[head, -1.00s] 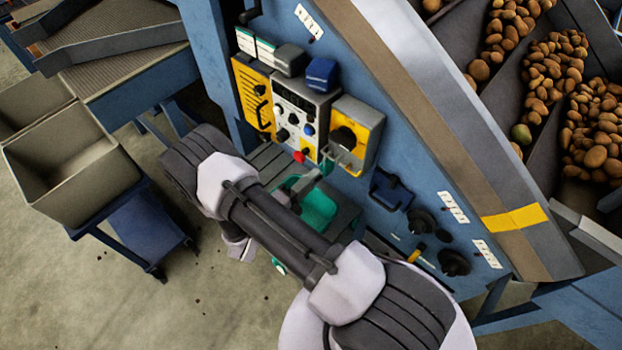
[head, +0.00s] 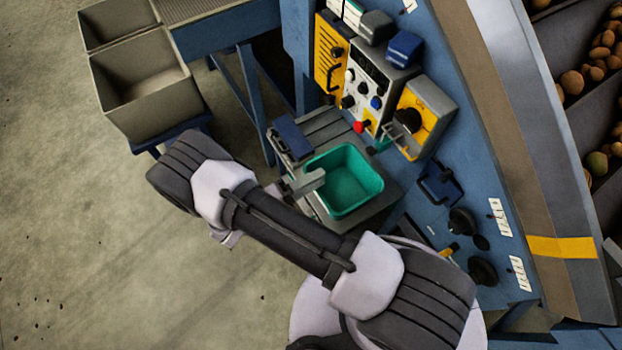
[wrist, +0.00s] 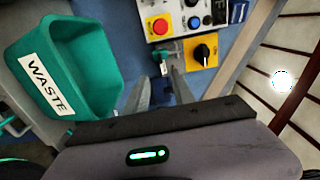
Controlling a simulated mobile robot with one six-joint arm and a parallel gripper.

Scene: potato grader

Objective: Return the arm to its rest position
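My arm stretches across the head view, its elbow at the left and my gripper (head: 306,184) beside the green tub. In the wrist view my gripper (wrist: 160,82) shows two grey fingers apart with blue panel visible between them and nothing held. The green tub (head: 346,182) stands on a grey shelf in front of the blue machine, and looks empty. In the wrist view the tub (wrist: 75,70) bears a WASTE label and lies left of the fingers.
The control panel (head: 378,85) with a red button and the yellow switch box (head: 428,110) are fixed to the blue machine (head: 440,190). Grey bins (head: 150,100) stand at upper left. Potatoes (head: 600,50) lie at far right. Concrete floor at lower left is clear.

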